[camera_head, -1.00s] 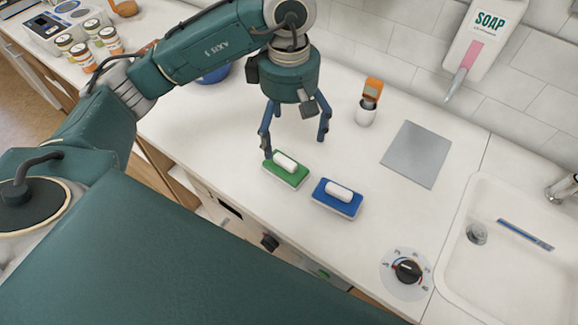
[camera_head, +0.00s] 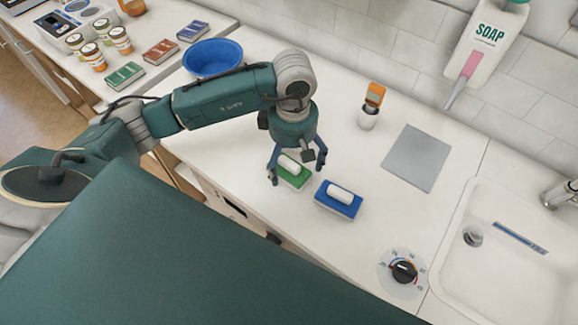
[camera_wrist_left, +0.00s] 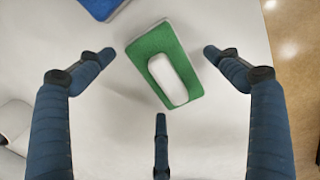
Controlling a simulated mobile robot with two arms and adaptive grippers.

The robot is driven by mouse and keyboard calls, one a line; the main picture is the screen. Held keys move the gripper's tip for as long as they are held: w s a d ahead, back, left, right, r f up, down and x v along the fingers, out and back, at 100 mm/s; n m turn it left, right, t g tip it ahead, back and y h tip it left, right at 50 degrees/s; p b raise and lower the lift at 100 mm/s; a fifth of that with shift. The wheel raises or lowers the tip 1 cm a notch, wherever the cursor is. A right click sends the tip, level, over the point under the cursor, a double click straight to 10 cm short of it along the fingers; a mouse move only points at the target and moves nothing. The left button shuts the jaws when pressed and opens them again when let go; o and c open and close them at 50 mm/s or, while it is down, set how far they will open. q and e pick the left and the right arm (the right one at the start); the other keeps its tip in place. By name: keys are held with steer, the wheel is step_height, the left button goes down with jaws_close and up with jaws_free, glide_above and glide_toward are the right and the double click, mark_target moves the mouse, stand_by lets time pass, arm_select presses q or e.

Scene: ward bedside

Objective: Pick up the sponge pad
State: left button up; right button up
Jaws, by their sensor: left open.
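A green pad with a white handle (camera_head: 295,180) lies on the white counter; it also shows in the left wrist view (camera_wrist_left: 185,92). A blue pad with a white handle (camera_head: 335,204) lies just to its right, and its corner shows at the top of the left wrist view (camera_wrist_left: 97,5). My left gripper (camera_head: 297,173) is open and empty above the green pad. In the left wrist view two fingers stand either side of the green pad and a third below it, all apart from it. My right gripper is not in view.
A dial (camera_head: 403,271) and sink (camera_head: 500,262) are at right. Jars and small boxes stand at far left.

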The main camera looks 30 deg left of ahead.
arm_select(q)
steer(key=c, duration=1.3)
steer(key=shift+c, duration=0.2)
steer(key=shift+w+r, duration=0.1)
steer(key=shift+r, duration=0.5)
steer(key=shift+c, duration=0.2)
step_height(320, 180, up, 6)
steer(key=shift+r+b, duration=0.2)
steer(key=shift+b, duration=0.95)
step_height(320, 180, up, 12)
steer(key=shift+r, duration=0.25)
